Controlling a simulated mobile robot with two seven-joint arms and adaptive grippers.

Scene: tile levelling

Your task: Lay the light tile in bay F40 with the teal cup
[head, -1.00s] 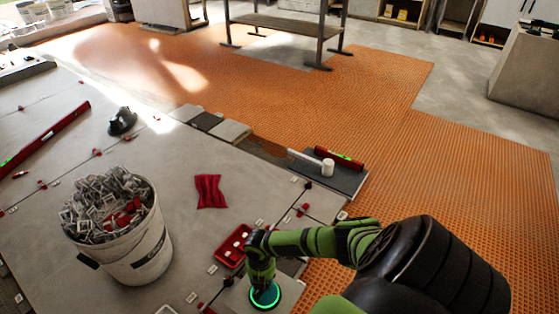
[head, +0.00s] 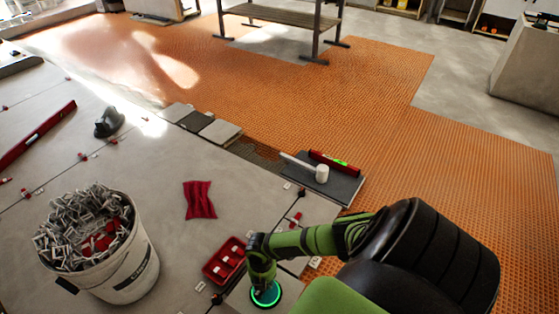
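My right arm comes in from the right, and its gripper (head: 262,276) points down near the bottom edge. A glowing teal disc, seemingly the teal cup (head: 266,294), is directly below the gripper. Whether the fingers are shut on it is hidden. A light tile (head: 238,300) shows in part beneath and beside the cup; I cannot tell whether they touch. A dark, combed patch (head: 258,157) lies between a light tile at the edge and a dark slab. No label reading F40 is legible. My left gripper is not in view.
A white bucket of clips (head: 132,277) stands at left. A red tray (head: 224,260) and red cloth (head: 199,199) lie near my arm. Orange matting (head: 450,170) is mostly clear beyond.

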